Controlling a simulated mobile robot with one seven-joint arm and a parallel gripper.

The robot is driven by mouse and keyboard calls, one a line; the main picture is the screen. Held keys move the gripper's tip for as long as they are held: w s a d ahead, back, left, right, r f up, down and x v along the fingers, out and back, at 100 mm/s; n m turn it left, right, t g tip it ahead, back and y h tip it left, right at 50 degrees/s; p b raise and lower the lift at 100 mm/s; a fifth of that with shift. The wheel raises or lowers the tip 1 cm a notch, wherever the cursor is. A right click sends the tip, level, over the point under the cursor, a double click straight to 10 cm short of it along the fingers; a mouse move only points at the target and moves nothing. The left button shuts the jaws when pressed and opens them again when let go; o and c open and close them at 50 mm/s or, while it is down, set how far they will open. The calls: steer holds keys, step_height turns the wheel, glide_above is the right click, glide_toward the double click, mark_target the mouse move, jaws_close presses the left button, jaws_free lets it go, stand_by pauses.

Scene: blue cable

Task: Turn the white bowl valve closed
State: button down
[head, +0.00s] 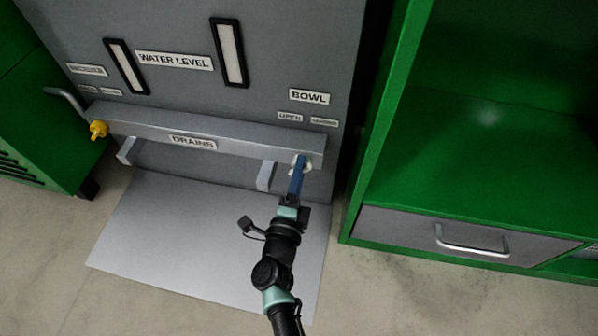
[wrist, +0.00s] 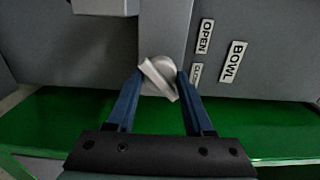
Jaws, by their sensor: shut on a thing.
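The white bowl valve (head: 307,166) is at the right end of the grey drains bar, below the BOWL label (head: 309,96). In the wrist view the valve (wrist: 158,80) has a flat handle, tilted, with its lower end to the right, and a rounded part behind it. My gripper (head: 299,172) reaches up to the valve from below. In the wrist view the blue fingers of my gripper (wrist: 160,84) are on either side of the handle, shut on it. The fingers hide part of the valve in the head view.
A yellow valve (head: 98,129) is at the bar's left end, near a bent grey pipe (head: 66,101). A green shelf unit (head: 480,190) with a grey drawer (head: 400,232) stands close on the right. A pale sheet (head: 180,235) lies on the floor below the bar.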

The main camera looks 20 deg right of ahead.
steer(key=shift+c, duration=1.4)
jaws_free()
steer(key=p+v, duration=0.6)
steer(key=v, duration=0.7)
steer(key=shift+w+r, duration=0.1)
